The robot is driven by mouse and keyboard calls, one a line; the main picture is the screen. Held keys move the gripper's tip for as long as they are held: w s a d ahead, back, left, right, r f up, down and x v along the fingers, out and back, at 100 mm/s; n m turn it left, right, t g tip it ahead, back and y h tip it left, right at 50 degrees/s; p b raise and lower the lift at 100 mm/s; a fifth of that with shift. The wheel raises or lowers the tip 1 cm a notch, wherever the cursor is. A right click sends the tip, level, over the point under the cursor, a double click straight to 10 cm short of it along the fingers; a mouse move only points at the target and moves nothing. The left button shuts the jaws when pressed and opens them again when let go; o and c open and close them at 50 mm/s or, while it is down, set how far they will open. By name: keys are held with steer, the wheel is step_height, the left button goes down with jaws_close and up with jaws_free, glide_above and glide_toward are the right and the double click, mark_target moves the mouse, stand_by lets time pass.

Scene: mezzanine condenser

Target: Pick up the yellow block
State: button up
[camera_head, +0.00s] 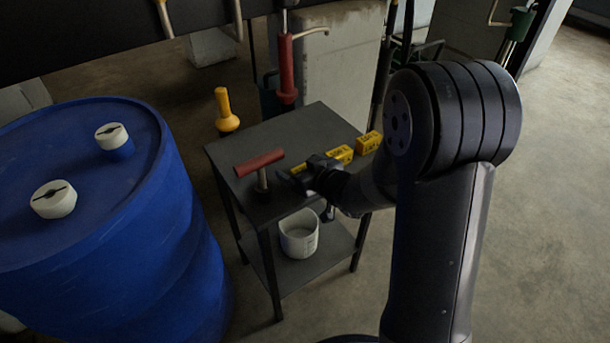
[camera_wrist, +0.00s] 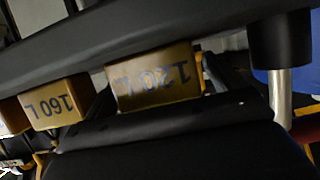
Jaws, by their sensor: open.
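Yellow blocks lie in a row on a dark table (camera_head: 315,122). In the head view, one block (camera_head: 340,154) is behind my gripper (camera_head: 294,172), another (camera_head: 368,142) is farther right, and a yellow sliver (camera_head: 299,167) shows at my fingers. In the wrist view, a block marked 120 L (camera_wrist: 155,78) is near the middle, and one marked 160 L (camera_wrist: 56,101) is left of it. A third yellow piece (camera_wrist: 12,117) is cut off at the left edge. My gripper is open, low over the table. Whether the fingers touch the 120 L block, I cannot tell.
A white bucket (camera_head: 299,234) is on the lower shelf. A large blue drum (camera_head: 100,220) stands left of the table. Open floor lies to the right.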

steer(key=shift+c, duration=0.2)
steer(key=c, duration=1)
steer(key=shift+c, duration=0.2)
